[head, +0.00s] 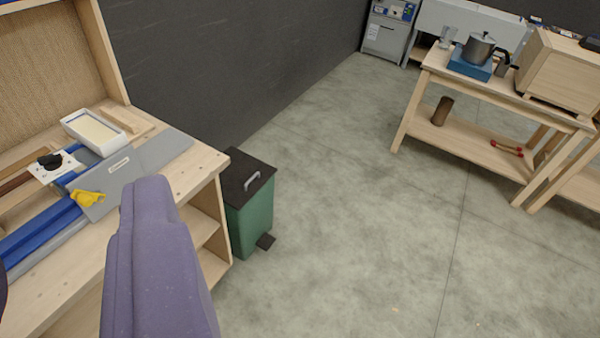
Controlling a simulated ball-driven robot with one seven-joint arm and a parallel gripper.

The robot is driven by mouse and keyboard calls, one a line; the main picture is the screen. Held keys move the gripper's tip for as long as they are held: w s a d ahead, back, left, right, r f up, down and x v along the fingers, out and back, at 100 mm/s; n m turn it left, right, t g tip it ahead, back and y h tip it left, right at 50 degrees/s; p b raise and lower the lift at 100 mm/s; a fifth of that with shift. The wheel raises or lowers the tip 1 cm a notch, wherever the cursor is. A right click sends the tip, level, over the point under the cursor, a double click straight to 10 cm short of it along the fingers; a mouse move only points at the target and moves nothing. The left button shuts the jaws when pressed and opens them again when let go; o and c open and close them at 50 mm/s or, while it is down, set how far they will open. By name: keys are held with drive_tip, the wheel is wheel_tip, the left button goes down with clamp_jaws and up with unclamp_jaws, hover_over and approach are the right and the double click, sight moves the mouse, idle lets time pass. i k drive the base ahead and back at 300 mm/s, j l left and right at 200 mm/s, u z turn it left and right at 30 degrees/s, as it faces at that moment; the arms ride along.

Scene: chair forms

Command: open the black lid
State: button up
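The black lid (245,172) lies flat and closed on top of a green bin (251,220) on the floor. A light grey handle (252,181) stands on the lid. A black pedal (265,242) sticks out at the bin's foot. The bin is beside the right end of the wooden workbench at the left, near the dark wall. A purple part of my own arm rises in the lower left, in front of the bench. My gripper's fingers are not in view.
The wooden workbench (205,165) bears a blue machine, a white tray (95,131) and a yellow piece (88,198). A wooden table (450,75) with a metal pot (479,47) stands at the back right. The concrete floor right of the bin is clear.

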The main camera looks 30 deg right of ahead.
sight(246, 174)
drive_tip(key=z, duration=0.35)
drive_tip(key=i, duration=0.65)
drive_tip(key=i+j+z, duration=0.15)
drive_tip(key=i, duration=0.5)
drive_tip(key=i+j, duration=0.1)
drive_tip(key=i, duration=0.55)
drive_tip(key=i+j+z, duration=0.15)
drive_tip(key=i, duration=0.5)
